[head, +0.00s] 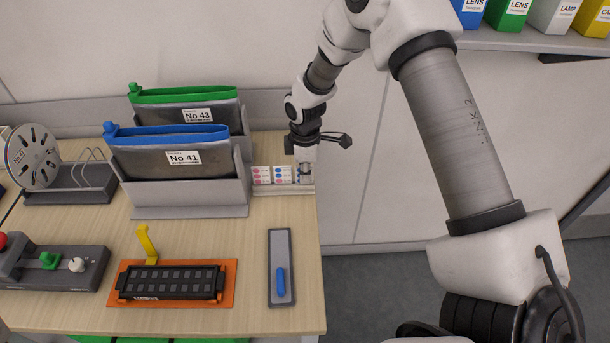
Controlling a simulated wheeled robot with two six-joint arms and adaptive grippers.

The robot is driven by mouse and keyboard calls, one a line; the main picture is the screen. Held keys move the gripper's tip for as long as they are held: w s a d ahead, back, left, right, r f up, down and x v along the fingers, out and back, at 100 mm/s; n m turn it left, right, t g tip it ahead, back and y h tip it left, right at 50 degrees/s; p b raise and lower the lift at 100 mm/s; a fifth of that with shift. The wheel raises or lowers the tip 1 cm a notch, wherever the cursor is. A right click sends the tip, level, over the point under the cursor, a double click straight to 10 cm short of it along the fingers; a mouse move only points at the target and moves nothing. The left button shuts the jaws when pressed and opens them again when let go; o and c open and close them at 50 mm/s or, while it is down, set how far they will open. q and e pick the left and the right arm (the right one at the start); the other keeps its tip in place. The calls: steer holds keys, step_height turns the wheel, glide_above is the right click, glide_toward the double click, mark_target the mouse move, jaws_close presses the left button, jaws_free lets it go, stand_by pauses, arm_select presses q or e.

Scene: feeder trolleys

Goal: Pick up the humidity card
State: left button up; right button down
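Small white cards stand in a row at the back right of the wooden table. One humidity card has pink dots (262,175), and the card beside it has blue dots (283,175). Both stand upright against a low light-coloured holder (285,191). My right gripper (305,173) points down at the right end of this row, just right of the blue-dotted card. It covers whatever is behind it. Its fingers are too small to show whether they are open, or whether they touch a card. My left gripper is out of view.
Grey racks hold pouches with a green top (184,95) and a blue top (175,132) left of the cards. In front lie an orange tray (228,290) and a grey plate with a blue handle (280,250). A reel (32,157) stands at far left. The table ends right of the cards.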

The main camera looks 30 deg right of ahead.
steer(key=shift+w+f, duration=0.1)
stand_by(0.5)
steer(key=shift+w+r, duration=0.1)
steer(key=shift+r, duration=0.25)
steer(key=r, duration=0.1)
steer(key=r+b, duration=0.1)
steer(key=shift+s+a+r+b, duration=0.2)
steer(key=shift+s+r+b, duration=0.1)
steer(key=shift+r, duration=0.05)
steer(key=s+a+b, duration=0.1)
steer(key=s+a, duration=0.3)
steer(key=s, duration=0.2)
steer(key=s+a+r+b, duration=0.1)
steer(key=s+a, duration=0.3)
steer(key=s, duration=0.2)
steer(key=shift+s+a+r+b, duration=0.3)
steer(key=shift+s, duration=0.1)
